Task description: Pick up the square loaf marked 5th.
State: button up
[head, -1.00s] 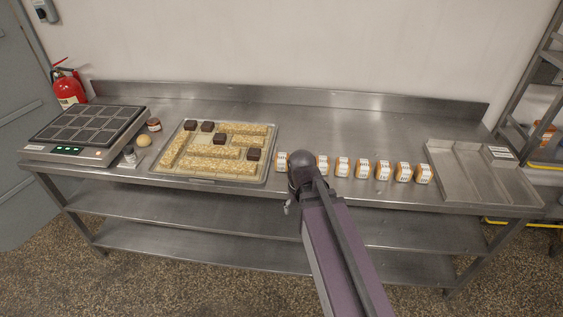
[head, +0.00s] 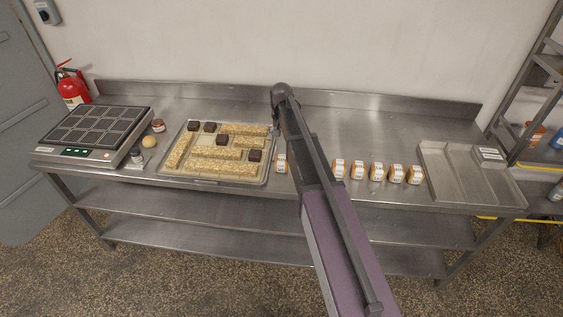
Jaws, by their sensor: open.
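Several small square loaves (head: 376,171), orange-brown with white marked faces, stand in a row along the front of the steel table in the head view. One loaf (head: 281,163) shows left of my arm, beside the baking tray. The others show to the right of my arm. The marks are too small to read, so I cannot tell which loaf is marked 5th. My arm crosses the row and hides part of it. My gripper does not show; it may be behind my arm.
A tray with pale maze-like bars and dark cubes (head: 172,174) lies left of the loaves. A compartmented metal tray (head: 447,181) stands right. A grid-topped device (head: 75,154), jars and a pale ball (head: 149,141) are at left. The table's back (head: 380,122) is clear.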

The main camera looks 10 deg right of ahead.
aim_at(282, 158)
jog(key=shift+f, duration=0.1)
notch_tip(282, 158, down, 8)
jog(key=b, duration=0.8)
jog(key=shift+f+b, duration=0.25)
jog(key=shift+b, duration=0.05)
dwell(0.6)
jog(key=shift+d+f+b, duration=0.1)
jog(key=shift+f+b, duration=2.5)
jog(key=c, duration=0.8)
jog(key=shift+r, duration=0.25)
notch_tip(282, 158, up, 10)
jog(key=p, duration=1)
jog(key=shift+f, duration=0.2)
